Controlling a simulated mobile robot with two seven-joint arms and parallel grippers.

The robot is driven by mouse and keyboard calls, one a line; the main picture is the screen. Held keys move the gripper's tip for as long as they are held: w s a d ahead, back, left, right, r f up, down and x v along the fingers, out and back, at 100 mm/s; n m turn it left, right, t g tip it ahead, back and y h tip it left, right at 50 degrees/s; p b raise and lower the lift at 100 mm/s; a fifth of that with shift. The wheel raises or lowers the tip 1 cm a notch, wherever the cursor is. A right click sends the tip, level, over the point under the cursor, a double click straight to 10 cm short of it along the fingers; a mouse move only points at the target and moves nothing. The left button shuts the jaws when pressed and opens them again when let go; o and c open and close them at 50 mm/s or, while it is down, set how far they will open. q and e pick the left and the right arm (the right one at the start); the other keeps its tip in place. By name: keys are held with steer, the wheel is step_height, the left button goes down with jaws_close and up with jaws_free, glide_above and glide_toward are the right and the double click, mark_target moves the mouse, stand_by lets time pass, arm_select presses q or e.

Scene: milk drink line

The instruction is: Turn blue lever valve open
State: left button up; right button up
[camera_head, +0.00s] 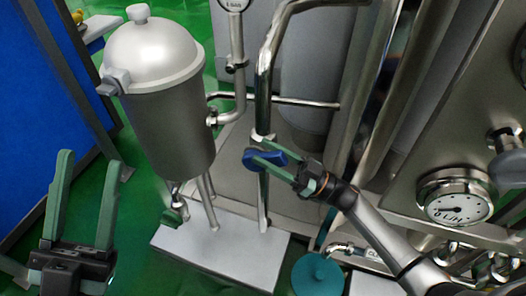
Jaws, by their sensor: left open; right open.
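The blue lever valve (257,158) sits on a vertical steel pipe in the middle of the head view. Its blue lever lies roughly crosswise to the pipe. My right gripper (268,154) reaches in from the lower right, with its green fingers at the lever. The fingers partly overlap the lever, and I cannot tell whether they touch it. My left gripper (84,168) is open and empty at the lower left, fingers pointing up, far from the valve.
A steel tank with a domed lid (155,95) stands left of the valve on a pale base plate (225,258). A round gauge (455,199) and large steel machinery are at the right. A teal round object (318,275) is at the bottom. A blue panel (40,110) stands at the left.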

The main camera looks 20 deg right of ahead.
steer(key=shift+x, duration=0.8)
steer(key=shift+c, duration=0.3)
jaws_close()
stand_by(0.6)
